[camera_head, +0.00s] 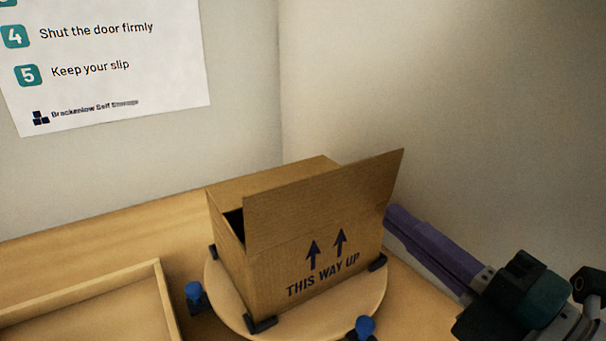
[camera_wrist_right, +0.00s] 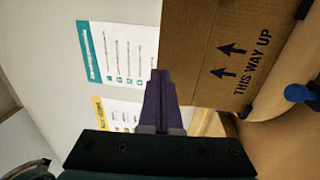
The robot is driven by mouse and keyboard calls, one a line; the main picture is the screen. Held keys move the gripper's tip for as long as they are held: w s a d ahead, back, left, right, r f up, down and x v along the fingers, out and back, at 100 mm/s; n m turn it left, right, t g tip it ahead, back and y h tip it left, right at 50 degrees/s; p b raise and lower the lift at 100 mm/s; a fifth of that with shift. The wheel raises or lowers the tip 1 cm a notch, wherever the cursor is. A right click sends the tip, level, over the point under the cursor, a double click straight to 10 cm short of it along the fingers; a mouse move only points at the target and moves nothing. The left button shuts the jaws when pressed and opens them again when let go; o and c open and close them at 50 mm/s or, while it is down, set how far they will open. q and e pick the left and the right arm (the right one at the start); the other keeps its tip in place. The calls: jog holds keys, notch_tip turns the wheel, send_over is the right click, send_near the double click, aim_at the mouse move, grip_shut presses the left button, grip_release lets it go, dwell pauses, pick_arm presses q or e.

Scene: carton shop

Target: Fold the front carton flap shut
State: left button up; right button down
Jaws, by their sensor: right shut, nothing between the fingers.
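The brown carton (camera_head: 300,277) stands upright on a round wooden turntable (camera_head: 222,300) with dark corner stops. Its front flap (camera_head: 325,197) stands up and tilts outward above the face marked "THIS WAY UP". A dark opening shows behind the flap at the left, and a far top flap (camera_head: 275,181) lies roughly flat. My right gripper (camera_head: 392,218), with purple fingers, is shut and empty beside the carton's right side. In the right wrist view the shut fingers (camera_wrist_right: 158,78) point past the carton (camera_wrist_right: 215,50). My left gripper is not in view.
A shallow wooden tray (camera_head: 163,290) lies at the left of the bench. Blue knobs (camera_head: 194,292) and (camera_head: 364,327) stand at the turntable's edge. Walls close in behind and to the right. A printed sign (camera_head: 105,70) hangs on the back wall.

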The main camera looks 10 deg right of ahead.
aim_at(337, 173)
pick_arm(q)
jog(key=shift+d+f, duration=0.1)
pick_arm(e)
jog(key=x, duration=0.8)
